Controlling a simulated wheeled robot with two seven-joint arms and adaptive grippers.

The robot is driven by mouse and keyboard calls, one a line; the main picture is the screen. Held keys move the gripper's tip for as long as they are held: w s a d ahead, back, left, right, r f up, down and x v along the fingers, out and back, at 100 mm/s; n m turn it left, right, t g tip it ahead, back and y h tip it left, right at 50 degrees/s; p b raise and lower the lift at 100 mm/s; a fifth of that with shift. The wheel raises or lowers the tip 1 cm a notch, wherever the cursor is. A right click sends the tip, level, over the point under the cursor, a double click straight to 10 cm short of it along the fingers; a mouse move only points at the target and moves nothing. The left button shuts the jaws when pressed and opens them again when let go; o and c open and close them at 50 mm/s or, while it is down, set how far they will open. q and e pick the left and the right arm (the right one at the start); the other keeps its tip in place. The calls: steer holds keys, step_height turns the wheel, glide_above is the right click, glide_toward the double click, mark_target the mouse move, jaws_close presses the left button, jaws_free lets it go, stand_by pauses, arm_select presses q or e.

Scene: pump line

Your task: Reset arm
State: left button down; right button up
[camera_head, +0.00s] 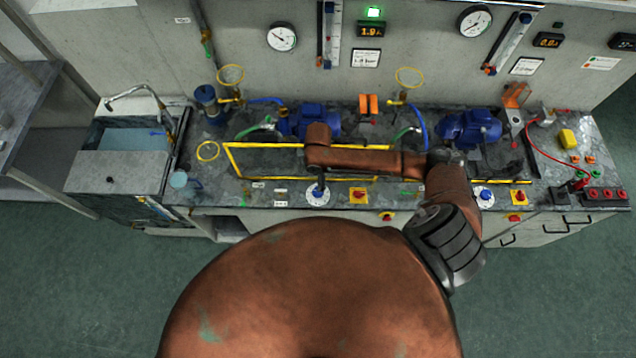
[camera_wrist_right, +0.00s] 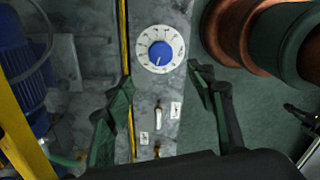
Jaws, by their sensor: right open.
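My right arm reaches in over the bench, and its gripper (camera_head: 319,176) hangs above the left blue-knob dial (camera_head: 317,196). In the right wrist view, my right gripper (camera_wrist_right: 161,76) has its two greenish fingers spread wide apart. The round white dial with a blue knob (camera_wrist_right: 160,53) shows beyond and between the fingertips. Nothing is held between them. I cannot tell the exact height above the dial. My left gripper is not in view.
The bench carries a yellow frame (camera_head: 232,163), blue pumps (camera_head: 468,127) and a second blue-knob dial (camera_head: 484,197). A sink (camera_head: 125,138) is at left. Open floor lies in front.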

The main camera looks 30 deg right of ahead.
steer(key=shift+r, duration=0.65)
steer(key=shift+a, duration=0.1)
